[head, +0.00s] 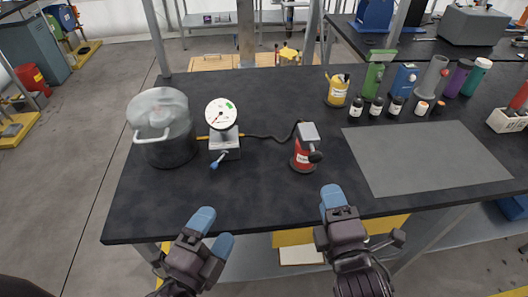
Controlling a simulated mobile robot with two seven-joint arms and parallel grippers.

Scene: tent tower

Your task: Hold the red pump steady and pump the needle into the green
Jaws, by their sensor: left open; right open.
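The red pump (303,156) stands upright on the dark table, left of the grey mat. It has a grey top and a black handle knob on its right side. A thin black hose runs left from it to the gauge stand. The round white gauge (221,113) has a green zone on its upper right and a red needle; the exact reading is too small to tell. My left gripper (212,230) is open and empty, low in front of the table's front edge. My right gripper (334,197) is open and empty near the front edge, below and right of the pump.
A pot (166,146) with a clear cover stands left of the gauge. A blue-tipped valve lever (215,165) sticks out in front of the gauge stand. A grey mat (425,158) lies at right, with several bottles behind it. The table front is clear.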

